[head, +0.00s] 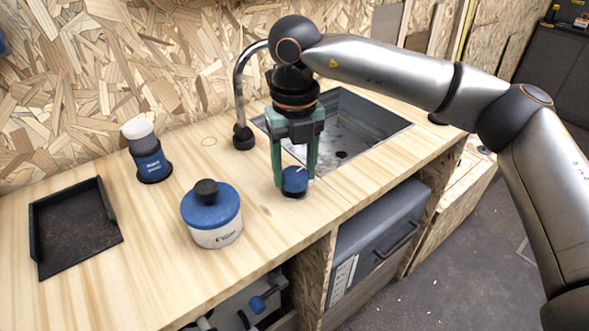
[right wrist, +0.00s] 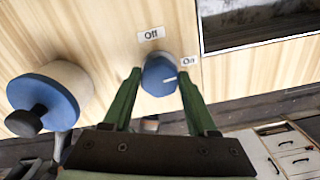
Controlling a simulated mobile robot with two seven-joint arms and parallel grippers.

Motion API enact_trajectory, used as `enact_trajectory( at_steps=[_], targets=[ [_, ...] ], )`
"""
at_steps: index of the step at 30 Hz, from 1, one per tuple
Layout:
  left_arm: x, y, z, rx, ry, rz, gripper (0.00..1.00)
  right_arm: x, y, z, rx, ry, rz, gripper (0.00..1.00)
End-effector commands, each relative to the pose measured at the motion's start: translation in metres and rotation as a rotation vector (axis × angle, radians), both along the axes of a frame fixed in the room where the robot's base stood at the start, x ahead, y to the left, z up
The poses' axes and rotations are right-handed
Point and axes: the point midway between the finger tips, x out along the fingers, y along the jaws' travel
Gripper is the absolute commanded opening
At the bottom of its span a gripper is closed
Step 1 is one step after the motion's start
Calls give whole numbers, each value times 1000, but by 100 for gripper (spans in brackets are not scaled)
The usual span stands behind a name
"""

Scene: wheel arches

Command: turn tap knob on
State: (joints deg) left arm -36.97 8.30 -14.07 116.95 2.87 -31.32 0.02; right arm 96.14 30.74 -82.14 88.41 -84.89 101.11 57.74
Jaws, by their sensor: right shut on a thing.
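The blue tap knob (head: 295,181) stands on the wooden counter in front of the sink. My right gripper (head: 294,184) points down over it, with its green fingers shut on the knob's sides. In the right wrist view the knob (right wrist: 159,75) sits between the fingers (right wrist: 160,80). Its white mark points right, towards the "On" label (right wrist: 188,61); the "Off" label (right wrist: 151,34) is above the knob in that view. The curved tap (head: 241,95) rises behind, left of the sink (head: 375,126). I see no water. My left gripper is not in view.
A white jar with a blue lid (head: 211,211) stands left of the knob. A blue-and-white bottle (head: 148,152) and a black tray (head: 72,226) are farther left. A grey appliance (head: 380,240) sits below the counter. A chipboard wall (head: 120,60) stands behind.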

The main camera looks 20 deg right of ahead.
Motion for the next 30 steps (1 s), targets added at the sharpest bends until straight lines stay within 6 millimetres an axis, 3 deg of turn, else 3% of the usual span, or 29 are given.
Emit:
enact_trajectory(
  at_steps=[9,25,26,30],
  targets=[
    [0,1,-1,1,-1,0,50,1,0,1,1,-4,-114,3],
    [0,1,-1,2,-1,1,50,1,-1,2,1,-5,-135,3],
    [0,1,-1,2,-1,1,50,1,-1,2,1,-5,-135,62],
    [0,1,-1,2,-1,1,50,1,0,1,1,-3,-134,78]
  ],
)
